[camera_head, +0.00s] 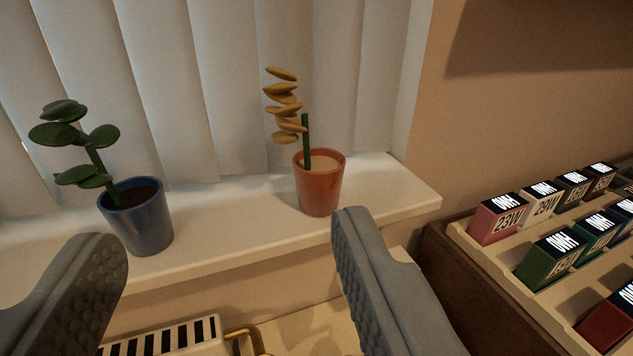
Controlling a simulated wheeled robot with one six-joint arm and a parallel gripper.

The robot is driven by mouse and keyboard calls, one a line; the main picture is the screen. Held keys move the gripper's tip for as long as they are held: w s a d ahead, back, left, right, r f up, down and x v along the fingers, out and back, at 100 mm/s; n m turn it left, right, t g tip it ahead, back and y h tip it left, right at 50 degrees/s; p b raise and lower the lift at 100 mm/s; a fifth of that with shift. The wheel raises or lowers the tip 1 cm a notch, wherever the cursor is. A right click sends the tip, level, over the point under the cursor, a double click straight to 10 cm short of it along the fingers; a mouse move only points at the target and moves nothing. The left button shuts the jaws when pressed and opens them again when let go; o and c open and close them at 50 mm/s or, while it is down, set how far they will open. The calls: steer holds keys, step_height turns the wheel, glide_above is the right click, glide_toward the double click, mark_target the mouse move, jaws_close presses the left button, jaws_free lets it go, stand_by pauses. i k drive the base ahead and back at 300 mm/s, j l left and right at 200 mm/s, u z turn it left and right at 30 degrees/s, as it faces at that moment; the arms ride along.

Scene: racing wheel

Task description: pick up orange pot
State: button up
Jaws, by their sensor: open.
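The orange pot (319,190) stands upright on the white windowsill (235,226). A plant (284,103) with a green stem and yellow-orange leaves grows in it. My gripper (232,245) is open and empty, with its two grey fingers wide apart in front of the sill. The pot is beyond the fingers and above the tip of the right finger in the picture. I see no contact between them. The whole pot is in view.
A blue pot (142,222) with a green plant stands on the sill at left. Blinds (230,80) hang behind. At right, a tray (487,262) holds several coloured boxes with labels. A black-and-white striped object (165,340) is below the sill. The sill between the pots is bare.

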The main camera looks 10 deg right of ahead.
mark_target(318, 172)
steer(key=l+z, duration=0.35)
steer(key=l, duration=0.2)
steer(key=l+z, duration=0.35)
steer(key=l, duration=0.25)
